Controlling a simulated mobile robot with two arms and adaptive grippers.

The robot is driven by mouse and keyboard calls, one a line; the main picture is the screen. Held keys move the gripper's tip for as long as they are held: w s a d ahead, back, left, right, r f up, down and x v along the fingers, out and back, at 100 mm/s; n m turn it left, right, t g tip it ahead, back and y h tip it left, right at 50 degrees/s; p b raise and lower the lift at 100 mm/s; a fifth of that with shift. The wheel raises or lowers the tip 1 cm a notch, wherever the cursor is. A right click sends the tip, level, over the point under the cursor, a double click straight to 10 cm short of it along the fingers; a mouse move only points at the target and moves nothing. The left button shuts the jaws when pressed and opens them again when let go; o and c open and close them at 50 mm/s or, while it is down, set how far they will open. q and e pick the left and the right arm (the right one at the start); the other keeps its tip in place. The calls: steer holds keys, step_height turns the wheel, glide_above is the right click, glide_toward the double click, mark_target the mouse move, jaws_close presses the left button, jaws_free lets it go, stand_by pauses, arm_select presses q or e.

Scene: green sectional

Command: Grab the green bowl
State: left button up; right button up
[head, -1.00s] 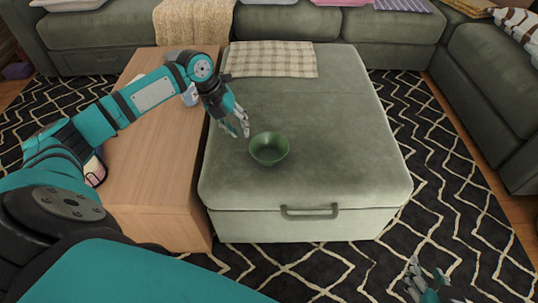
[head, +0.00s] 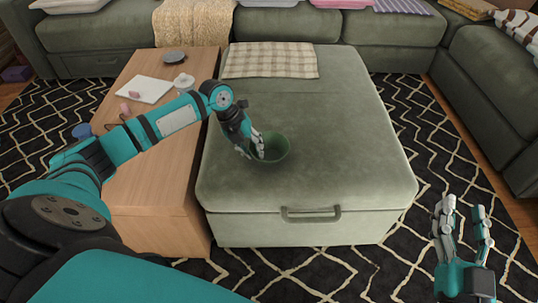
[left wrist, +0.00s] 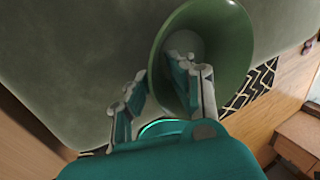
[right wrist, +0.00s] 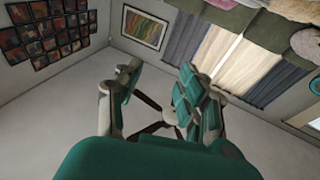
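The green bowl (head: 277,148) stands upright on the green ottoman (head: 330,180), near its left side. My left gripper (head: 250,152) is at the bowl's left rim. In the left wrist view the bowl (left wrist: 228,50) is close, and the left gripper (left wrist: 158,75) straddles its wall, with one finger inside the bowl and the other outside. The fingers are apart, and I see no firm grip on the wall. My right gripper (head: 462,212) is open and empty at the lower right, away from the ottoman; it also shows empty in the right wrist view (right wrist: 158,80).
A wooden table (head: 150,205) stands against the ottoman's left side, with a white tray (head: 144,90), a white lidded pot (head: 183,82) and small items. A checkered cloth (head: 270,60) lies at the ottoman's back. Sofas line the back and right. The ottoman's right half is clear.

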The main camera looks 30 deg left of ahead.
arm_select(q)
steer(key=shift+w+d+f, duration=0.1)
steer(key=shift+f, duration=0.25)
jaws_close()
steer(key=shift+r, duration=0.1)
